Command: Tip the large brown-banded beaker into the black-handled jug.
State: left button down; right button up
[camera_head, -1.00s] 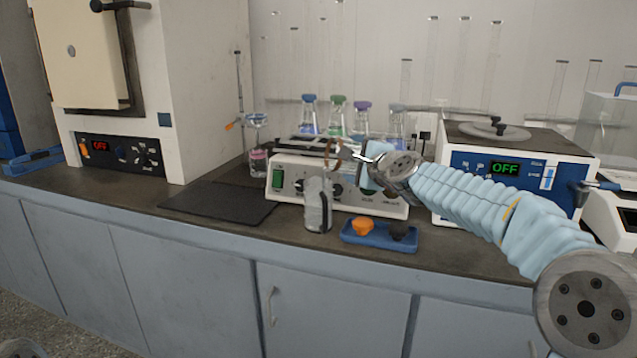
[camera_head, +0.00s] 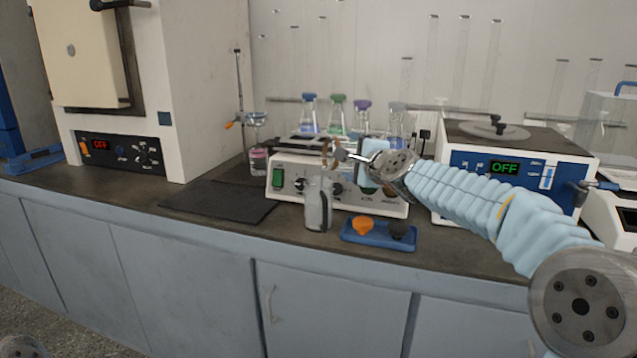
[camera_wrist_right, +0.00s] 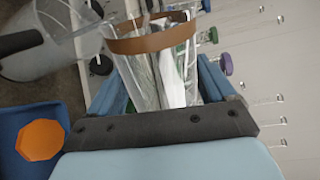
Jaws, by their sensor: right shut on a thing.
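The clear beaker with the brown band (camera_head: 327,153) is tipped well over onto its side, its banded end to the left above the jug. My right gripper (camera_head: 352,155) is shut on it. In the right wrist view the brown band (camera_wrist_right: 150,41) shows beyond my blue fingers, which press either side of the glass. Whether anything is in the beaker or flowing out, I cannot tell. The clear jug (camera_head: 315,207) stands upright on the bench, below and slightly left of the beaker. Its black handle shows in the right wrist view (camera_wrist_right: 20,42). My left gripper is not seen.
A blue tray (camera_head: 378,243) with an orange and a dark piece lies right of the jug. A white control unit (camera_head: 286,182) is close behind, with stoppered flasks (camera_head: 309,117) further back. A dark mat (camera_head: 218,203) lies to the left, clear on top.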

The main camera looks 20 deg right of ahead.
jog(key=shift+a+f+n, duration=0.2)
jog(key=shift+a+n, duration=0.05)
jog(key=shift+n, duration=0.45)
dwell(1.2)
jog(key=shift+a, duration=0.1)
